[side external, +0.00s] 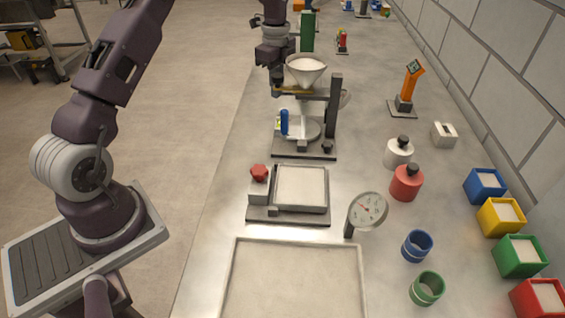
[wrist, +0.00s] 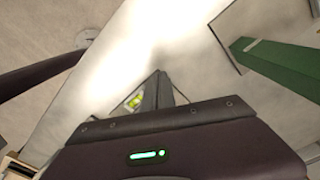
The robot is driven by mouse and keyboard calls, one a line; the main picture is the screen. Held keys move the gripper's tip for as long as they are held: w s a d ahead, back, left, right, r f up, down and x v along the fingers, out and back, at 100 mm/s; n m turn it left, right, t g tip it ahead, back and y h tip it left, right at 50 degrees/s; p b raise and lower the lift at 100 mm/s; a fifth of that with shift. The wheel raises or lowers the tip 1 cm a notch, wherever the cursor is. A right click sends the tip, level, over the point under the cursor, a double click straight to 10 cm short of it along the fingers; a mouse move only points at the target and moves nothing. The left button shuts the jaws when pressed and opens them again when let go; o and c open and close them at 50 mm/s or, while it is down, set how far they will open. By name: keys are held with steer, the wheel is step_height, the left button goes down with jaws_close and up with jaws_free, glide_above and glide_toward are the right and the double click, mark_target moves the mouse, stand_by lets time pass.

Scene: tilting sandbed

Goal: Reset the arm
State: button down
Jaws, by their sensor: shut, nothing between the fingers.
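My gripper (side external: 277,92) hangs at the upper middle of the side view, pointing down, just left of the white funnel (side external: 306,70). Its fingers are shut and empty; the shut fingers also show in the wrist view (wrist: 158,90). The funnel stand's dark post (side external: 334,108) rises beside it. A blue upright piece (side external: 284,123) stands below my gripper on the stand's base. The sandbed (side external: 302,187), a square pale tray with a red knob (side external: 259,172) at its left, sits nearer the camera. I cannot tell whether my fingers touch the stand.
A green column (side external: 307,32) stands behind the funnel; a green bar (wrist: 280,62) shows in the wrist view. A dial gauge (side external: 367,209), red weight (side external: 406,184), white weight (side external: 398,153), blue ring (side external: 416,246) and coloured boxes (side external: 487,186) line the right. A shallow tray (side external: 232,280) lies in front.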

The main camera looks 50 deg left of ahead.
steer(key=shift+r, duration=1.25)
steer(key=w+d+r+n+t, duration=0.2)
steer(key=w+d+r+t, duration=0.1)
steer(key=w+r, duration=0.25)
steer(key=s+d+r+n, duration=0.1)
steer(key=s+d+r, duration=0.1)
steer(key=r, duration=0.1)
steer(key=s+d+r+n+t, duration=0.1)
steer(key=d+r, duration=0.1)
steer(key=r, duration=0.1)
steer(key=s+d+r, duration=0.2)
steer(key=r, duration=0.2)
steer(key=shift+s+n+t+h, duration=0.3)
steer(key=shift+s+n+t, duration=0.05)
steer(key=shift+n+t, duration=0.05)
steer(key=s+d+r+n, duration=0.2)
steer(key=s+d, duration=0.1)
steer(key=s, duration=0.3)
steer(key=s+d+r+n, duration=0.2)
steer(key=s+d, duration=0.1)
steer(key=s, duration=0.4)
steer(key=s+d+f+n, duration=0.1)
steer(key=s+f+n, duration=0.1)
steer(key=s, duration=0.8)
steer(key=s+d+f+n, duration=0.2)
steer(key=s+f+n, duration=0.1)
steer(key=s, duration=0.8)
steer(key=shift+d+f+n+t, duration=0.3)
steer(key=shift+n+t, duration=0.1)
steer(key=shift+n, duration=0.2)
